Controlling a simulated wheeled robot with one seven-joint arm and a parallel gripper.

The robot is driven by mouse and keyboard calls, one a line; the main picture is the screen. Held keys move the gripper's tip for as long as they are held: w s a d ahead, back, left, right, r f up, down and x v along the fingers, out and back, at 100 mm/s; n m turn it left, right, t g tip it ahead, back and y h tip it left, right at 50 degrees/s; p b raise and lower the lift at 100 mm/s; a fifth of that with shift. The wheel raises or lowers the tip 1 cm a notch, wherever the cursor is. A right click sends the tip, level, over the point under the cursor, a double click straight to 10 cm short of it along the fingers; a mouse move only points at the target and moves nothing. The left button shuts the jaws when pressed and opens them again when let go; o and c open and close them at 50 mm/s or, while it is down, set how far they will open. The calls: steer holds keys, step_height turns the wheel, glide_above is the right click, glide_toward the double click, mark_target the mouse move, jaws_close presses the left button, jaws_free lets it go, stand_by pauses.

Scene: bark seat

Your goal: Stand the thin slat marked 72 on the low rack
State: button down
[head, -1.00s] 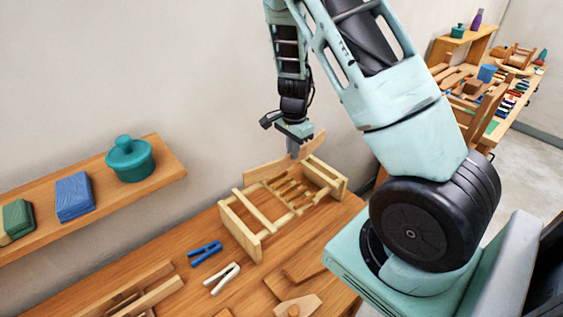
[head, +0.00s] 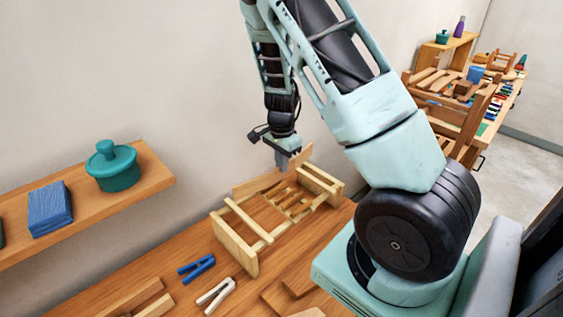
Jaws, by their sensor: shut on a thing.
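The low rack (head: 234,243) is a pale wooden frame with crossbars, standing on the wooden bench in the head view. My gripper (head: 282,166) points down at the rack's far side, near the wall. It is shut on a thin wooden slat (head: 256,183), which is held on its long edge and runs along the back of the rack. The slat's lower edge is partly hidden, and I cannot tell whether it touches the rack. No number can be read on it from here.
A blue clamp (head: 196,268) and a white clamp (head: 215,295) lie in front of the rack. Wooden pieces (head: 135,300) lie at the front left. A cluttered table stands at the far right.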

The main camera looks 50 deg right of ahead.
mark_target(282, 178)
steer(key=shift+f+b, duration=2.65)
steer(key=shift+f, duration=0.85)
steer(key=shift+f, duration=0.25)
steer(key=c, duration=1.5)
jaws_free()
steer(key=shift+o, duration=0.2)
step_height(282, 178, up, 11)
steer(key=p, duration=0.9)
